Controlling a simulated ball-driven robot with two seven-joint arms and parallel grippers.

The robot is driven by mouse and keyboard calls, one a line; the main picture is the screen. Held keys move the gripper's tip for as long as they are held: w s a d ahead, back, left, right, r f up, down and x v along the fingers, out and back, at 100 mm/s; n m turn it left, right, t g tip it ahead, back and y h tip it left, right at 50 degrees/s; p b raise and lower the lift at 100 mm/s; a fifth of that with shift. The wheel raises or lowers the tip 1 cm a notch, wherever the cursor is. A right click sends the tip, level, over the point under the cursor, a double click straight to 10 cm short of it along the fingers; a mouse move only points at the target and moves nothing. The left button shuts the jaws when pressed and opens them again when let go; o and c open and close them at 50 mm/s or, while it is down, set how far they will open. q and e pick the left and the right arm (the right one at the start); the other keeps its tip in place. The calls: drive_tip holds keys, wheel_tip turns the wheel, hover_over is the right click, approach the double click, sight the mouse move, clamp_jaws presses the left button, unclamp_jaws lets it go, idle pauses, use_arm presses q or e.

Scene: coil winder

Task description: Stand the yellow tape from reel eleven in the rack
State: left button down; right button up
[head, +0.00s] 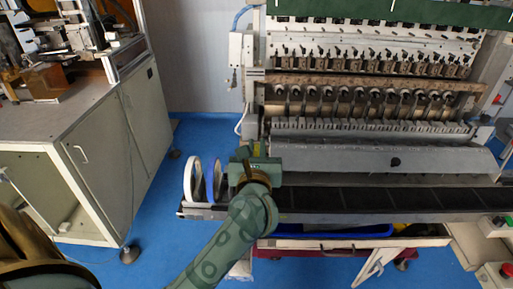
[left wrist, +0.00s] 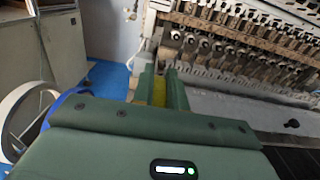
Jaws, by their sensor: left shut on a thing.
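My left gripper (head: 257,151) is at the front of the winding machine, above the left part of its dark ledge (head: 350,200). It is shut on the yellow tape (left wrist: 159,92), which shows as a narrow yellow strip between the green fingers (left wrist: 160,84) in the left wrist view. The fingers and arm hide most of the tape. A white tape roll (head: 190,181) and a blue tape roll (head: 218,179) stand upright at the left end of the ledge, left of my gripper. The rack's slots cannot be made out. My right gripper is not in view.
The winding machine (head: 380,158) has a row of several spindles behind a grey sloped cover. A grey cabinet (head: 95,150) stands at the left, with blue floor between. The ledge right of my gripper is clear. A blue tray (head: 340,231) lies below the ledge.

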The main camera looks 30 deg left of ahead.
use_arm(q)
drive_tip(key=shift+f, duration=0.1)
idle(0.3)
drive_tip(key=shift+f+b, duration=1.85)
drive_tip(key=shift+f, duration=0.4)
drive_tip(key=c, duration=1.7)
unclamp_jaws()
drive_tip(key=shift+r+p+v, duration=0.15)
drive_tip(key=shift+p+v, duration=0.15)
drive_tip(key=shift+v, duration=1.2)
drive_tip(key=shift+r+p+v, duration=0.2)
drive_tip(key=shift+p+v, duration=0.1)
drive_tip(key=shift+v, duration=1.2)
